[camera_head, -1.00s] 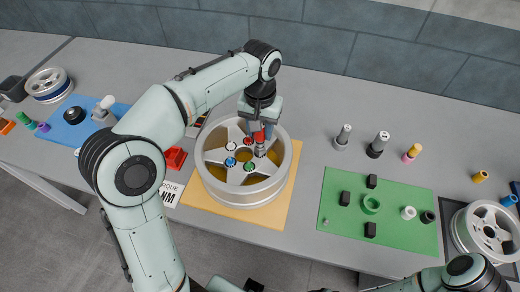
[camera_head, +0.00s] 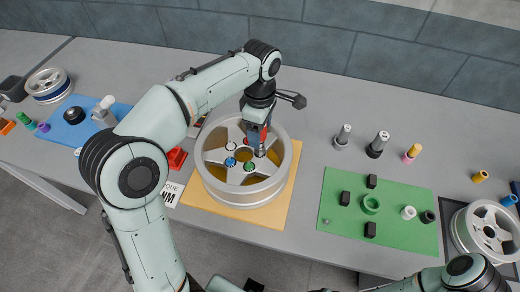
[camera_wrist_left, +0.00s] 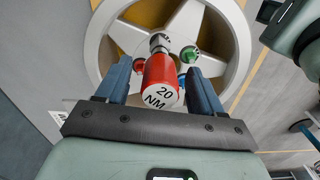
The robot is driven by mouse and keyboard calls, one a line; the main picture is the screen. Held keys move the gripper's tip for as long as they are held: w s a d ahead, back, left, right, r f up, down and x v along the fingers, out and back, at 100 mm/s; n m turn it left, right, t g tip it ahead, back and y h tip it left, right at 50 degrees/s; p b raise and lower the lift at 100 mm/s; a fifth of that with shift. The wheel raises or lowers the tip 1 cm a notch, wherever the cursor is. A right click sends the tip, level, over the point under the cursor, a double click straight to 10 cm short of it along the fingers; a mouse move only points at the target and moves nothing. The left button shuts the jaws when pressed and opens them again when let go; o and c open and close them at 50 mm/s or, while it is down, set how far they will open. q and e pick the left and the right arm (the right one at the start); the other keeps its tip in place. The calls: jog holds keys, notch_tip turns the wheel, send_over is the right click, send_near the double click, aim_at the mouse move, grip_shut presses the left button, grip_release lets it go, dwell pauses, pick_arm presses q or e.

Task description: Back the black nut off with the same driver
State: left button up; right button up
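A red driver marked 20 NM (camera_wrist_left: 161,82) stands with its chrome socket (camera_wrist_left: 159,42) down on a nut position of the silver wheel (camera_head: 212,181). It also shows in the head view (camera_head: 263,136). The nut under the socket is hidden, so I see no black nut on the wheel. White (camera_head: 231,146), blue (camera_head: 230,161), red and green (camera_head: 249,166) nuts show at the other spokes. My left gripper (camera_wrist_left: 160,68) is around the driver from above, with a gap between each finger and the red body. My right gripper is out of view.
The wheel sits on a yellow mat (camera_head: 276,205). Three more drivers (camera_head: 377,144) stand to the right. A green mat (camera_head: 340,222) carries black blocks and small rings. A second wheel (camera_head: 458,228) is at far right. A red item (camera_head: 176,158) lies left of the wheel.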

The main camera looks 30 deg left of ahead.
pick_arm(q)
notch_tip(320, 180, up, 13)
jog(key=p, duration=0.3)
jog(key=shift+r, duration=0.2)
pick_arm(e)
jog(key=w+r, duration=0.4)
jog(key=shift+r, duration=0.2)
